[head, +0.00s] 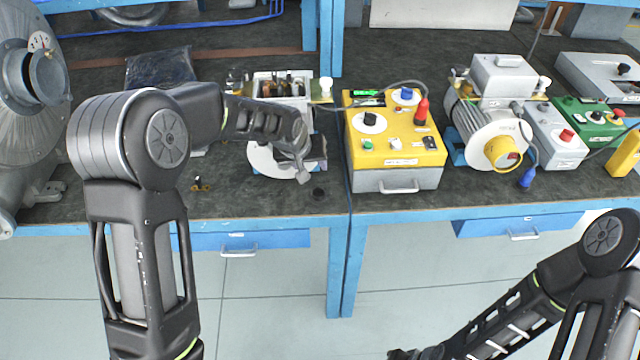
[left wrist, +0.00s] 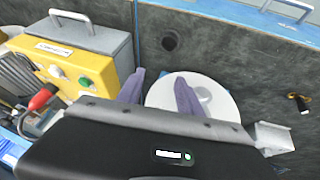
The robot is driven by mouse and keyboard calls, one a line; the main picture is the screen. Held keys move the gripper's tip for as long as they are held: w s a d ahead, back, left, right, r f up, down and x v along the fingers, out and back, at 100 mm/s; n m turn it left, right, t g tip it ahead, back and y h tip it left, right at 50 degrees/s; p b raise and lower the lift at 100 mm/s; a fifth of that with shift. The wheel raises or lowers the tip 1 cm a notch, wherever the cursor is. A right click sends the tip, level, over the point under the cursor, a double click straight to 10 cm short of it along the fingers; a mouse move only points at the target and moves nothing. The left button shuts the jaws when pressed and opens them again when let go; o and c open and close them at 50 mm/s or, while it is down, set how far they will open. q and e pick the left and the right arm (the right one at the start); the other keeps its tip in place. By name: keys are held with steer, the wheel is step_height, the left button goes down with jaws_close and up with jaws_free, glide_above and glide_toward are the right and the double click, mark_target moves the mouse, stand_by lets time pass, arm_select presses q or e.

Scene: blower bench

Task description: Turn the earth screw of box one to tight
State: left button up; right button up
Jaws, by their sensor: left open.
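An open grey terminal box (head: 283,84) with brass-coloured terminals inside stands on the first blower unit, behind my left arm. A white-topped knob (head: 326,85) stands at its right side; I cannot tell which part is the earth screw. The unit's white round cover (head: 264,163) faces the front; it also shows in the left wrist view (left wrist: 222,98). My left gripper (head: 303,176) is in front of the unit, at the cover's right side. In the left wrist view its two fingers (left wrist: 160,92) are apart with nothing held. My right gripper (head: 410,354) is partly cut off at the bottom edge.
A yellow control box (head: 395,155) stands right of the unit. A second blower with a yellow-centred cover (head: 503,152) is further right. A large grey housing (head: 25,130) is at left.

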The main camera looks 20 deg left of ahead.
arm_select(q)
steer(key=shift+m+h, duration=0.3)
steer(key=shift+m, duration=0.1)
steer(key=d+f, duration=0.1)
steer(key=s+d+f, duration=0.1)
steer(key=f, duration=0.1)
steer(key=s+d+f, duration=0.1)
steer(key=shift+f, duration=0.2)
steer(key=s+d+f+m+g+h, duration=0.1)
steer(key=s+d+f, duration=0.3)
steer(key=s+f, duration=0.3)
steer(key=s+d+f+m+h, duration=0.1)
steer(key=s+d+f, duration=0.3)
steer(key=s+f, duration=0.3)
steer(key=s+d+f+g, duration=0.1)
steer(key=s+f+g, duration=0.1)
steer(key=s, duration=0.8)
steer(key=s+d+f+n+g, duration=0.1)
steer(key=s+d+f+g, duration=0.1)
steer(key=s+f, duration=0.3)
steer(key=s, duration=0.4)
steer(key=shift+s+n+h, duration=0.3)
steer(key=shift+s, duration=0.1)
steer(key=shift+f, duration=0.1)
